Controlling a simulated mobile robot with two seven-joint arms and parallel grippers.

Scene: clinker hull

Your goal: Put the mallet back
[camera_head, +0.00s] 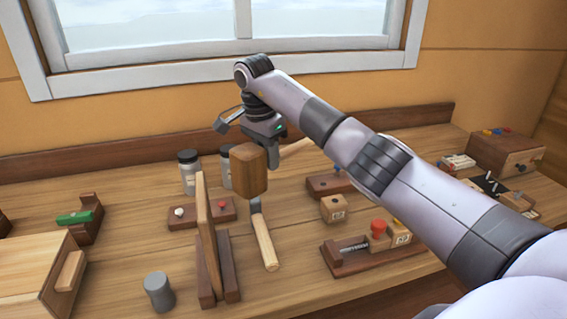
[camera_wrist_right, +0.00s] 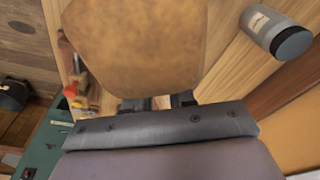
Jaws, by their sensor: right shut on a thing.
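The mallet (camera_head: 253,172) shows as a brown wooden head in the head view, held above the bench. A pale handle (camera_head: 296,148) extends from behind the gripper to the right. My right gripper (camera_head: 272,155) is shut on the handle close to the head. In the right wrist view the mallet head (camera_wrist_right: 140,40) fills the top middle, in front of the right gripper (camera_wrist_right: 158,103), with a bit of pale wood between the fingers. Most of the grip is hidden. My left gripper is not in view.
A chisel-like tool (camera_head: 264,240) lies below the mallet. A wooden stand with an upright board (camera_head: 206,235) is left of it. Dark-lidded jars (camera_head: 189,172) stand behind. A grey cylinder (camera_head: 159,291), small blocks (camera_head: 333,208) and a red-knobbed tray (camera_head: 345,265) surround this area.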

